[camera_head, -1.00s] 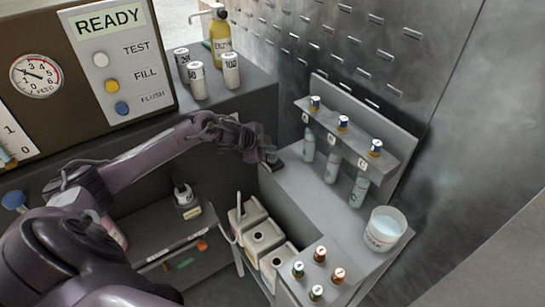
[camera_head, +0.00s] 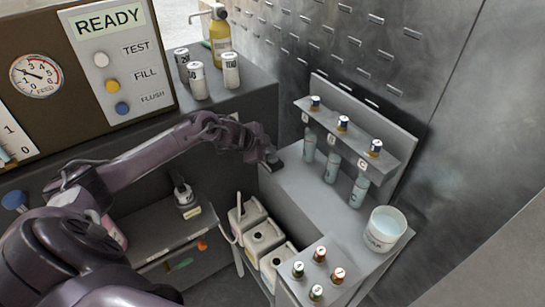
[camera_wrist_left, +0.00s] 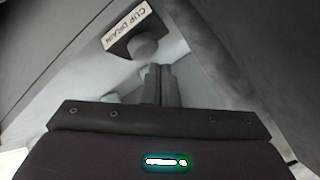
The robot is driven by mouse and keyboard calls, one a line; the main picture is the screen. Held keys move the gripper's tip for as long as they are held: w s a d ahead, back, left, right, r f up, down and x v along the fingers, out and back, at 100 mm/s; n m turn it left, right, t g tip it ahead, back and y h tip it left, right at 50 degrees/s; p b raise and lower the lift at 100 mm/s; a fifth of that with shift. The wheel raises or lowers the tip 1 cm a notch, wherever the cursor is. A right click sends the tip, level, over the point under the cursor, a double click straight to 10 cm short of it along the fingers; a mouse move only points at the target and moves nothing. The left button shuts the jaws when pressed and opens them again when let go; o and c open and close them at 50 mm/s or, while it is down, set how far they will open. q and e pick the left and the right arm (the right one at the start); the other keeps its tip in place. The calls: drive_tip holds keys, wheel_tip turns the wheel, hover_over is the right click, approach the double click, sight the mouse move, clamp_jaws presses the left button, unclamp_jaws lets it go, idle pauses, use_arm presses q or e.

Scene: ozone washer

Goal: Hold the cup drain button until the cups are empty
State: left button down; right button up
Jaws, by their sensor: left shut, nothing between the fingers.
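The cup drain button, a round grey knob (camera_wrist_left: 143,45), shows in the left wrist view beside its "CUP DRAIN" label (camera_wrist_left: 125,28). My left gripper (camera_wrist_left: 160,72) is shut and empty, its fingertips close beside the knob; I cannot tell whether they touch it. In the head view my left gripper (camera_head: 273,161) is at the left end of the grey bench and hides the button. Three clear cups with pale blue tint, one (camera_head: 309,146), another (camera_head: 332,167) and a third (camera_head: 358,191), stand below the dispenser shelf (camera_head: 345,130). Their liquid level is too small to read. My right gripper is not in view.
A white bucket (camera_head: 384,229) of pale liquid stands at the bench's right end. Several small capped vials (camera_head: 319,254) are in front. White canisters (camera_head: 262,238) stand lower left of the bench. A control panel reading READY (camera_head: 110,22) is at the upper left.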

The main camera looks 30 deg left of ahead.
sight(269, 158)
use_arm(q)
drive_tip(key=shift+f, duration=0.45)
drive_tip(key=shift+f+b, duration=0.4)
drive_tip(key=shift+f, duration=0.2)
idle(0.6)
idle(1.4)
drive_tip(key=shift+r, duration=0.1)
idle(0.9)
drive_tip(key=shift+r+p, duration=0.95)
drive_tip(key=shift+p, duration=0.05)
drive_tip(key=shift+r, duration=0.1)
wheel_tip(269, 158, up, 5)
drive_tip(key=p, duration=0.4)
drive_tip(key=shift+p, duration=0.4)
